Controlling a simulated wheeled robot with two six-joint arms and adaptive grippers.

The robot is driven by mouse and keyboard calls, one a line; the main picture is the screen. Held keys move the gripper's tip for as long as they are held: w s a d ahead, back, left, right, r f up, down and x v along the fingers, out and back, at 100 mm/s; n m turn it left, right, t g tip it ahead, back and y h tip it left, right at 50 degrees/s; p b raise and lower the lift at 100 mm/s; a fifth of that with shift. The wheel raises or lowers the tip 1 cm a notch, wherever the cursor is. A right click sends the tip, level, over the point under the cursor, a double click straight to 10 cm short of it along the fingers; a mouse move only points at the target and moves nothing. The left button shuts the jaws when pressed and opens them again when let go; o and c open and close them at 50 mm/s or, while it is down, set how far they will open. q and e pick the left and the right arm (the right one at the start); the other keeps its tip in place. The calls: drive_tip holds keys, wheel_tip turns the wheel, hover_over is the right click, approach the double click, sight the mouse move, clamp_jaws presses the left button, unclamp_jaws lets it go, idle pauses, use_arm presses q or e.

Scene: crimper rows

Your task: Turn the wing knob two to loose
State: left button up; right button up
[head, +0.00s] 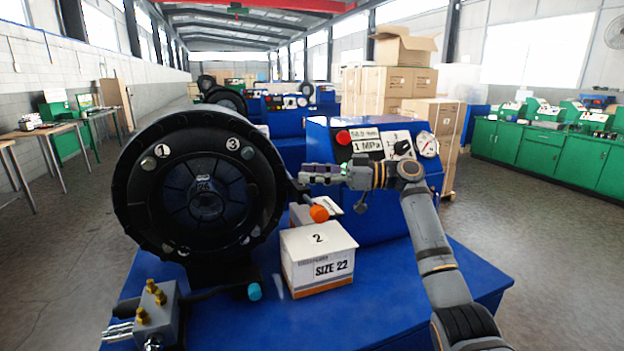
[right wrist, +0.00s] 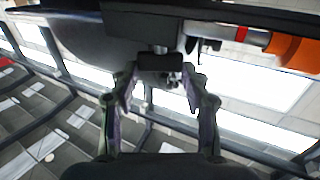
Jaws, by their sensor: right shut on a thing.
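The black round crimper head (head: 200,186) stands at the left in the head view, its face marked 1 and 3. No mark 2 shows on it. My right gripper (head: 305,175) is at its right side, by the front of the blue cabinet. In the right wrist view my gripper (right wrist: 160,76) has its fingers closed around a small dark piece (right wrist: 155,62) under a dark body. This piece appears to be wing knob two. My left gripper is out of view.
An orange-tipped lever (head: 319,213) sits just below my right gripper. A white SIZE 22 box (head: 318,262) stands on the blue bench (head: 420,300). The blue cabinet (head: 375,205) with panel and gauge is close behind. A teal-tipped lever (head: 254,291) is lower left.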

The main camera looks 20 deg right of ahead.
drive_tip(key=shift+w+n+g+y+p, duration=0.2)
drive_tip(key=shift+n+g+y+p, duration=0.2)
drive_tip(key=shift+n+g, duration=0.6)
drive_tip(key=shift+g, duration=0.5)
drive_tip(key=shift+f, duration=0.15)
drive_tip(key=o, duration=1.2)
drive_tip(key=shift+c, duration=0.2)
drive_tip(key=v, duration=1.2)
drive_tip(key=shift+w, duration=0.1)
